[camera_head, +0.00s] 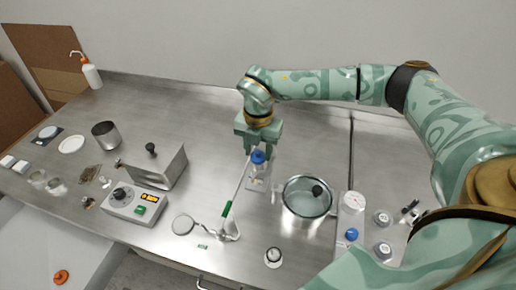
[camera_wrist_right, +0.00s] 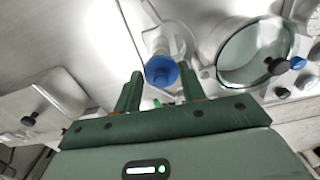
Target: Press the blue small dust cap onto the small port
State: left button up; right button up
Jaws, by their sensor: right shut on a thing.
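My right gripper (camera_head: 258,148) points down over the middle of the table. It is shut on a blue cap (camera_head: 258,156), which also shows between the fingertips in the right wrist view (camera_wrist_right: 160,70). Just beyond the cap is a pale metal fitting (camera_wrist_right: 168,38), probably the port. In the head view this fitting (camera_head: 257,177) stands below the cap. I cannot tell whether cap and fitting touch. My left gripper is not in view.
A glass-lidded round pot (camera_head: 307,197) stands close right of the gripper. A steel box (camera_head: 155,168) and a control box (camera_head: 137,202) stand further left. The table's back middle is clear.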

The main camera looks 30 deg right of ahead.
jog(key=shift+f, duration=0.6)
dwell(0.5)
jog(key=o, duration=1.1)
jog(key=shift+o, duration=0.2)
jog(key=shift+w+a, duration=0.1)
jog(key=shift+w, duration=0.05)
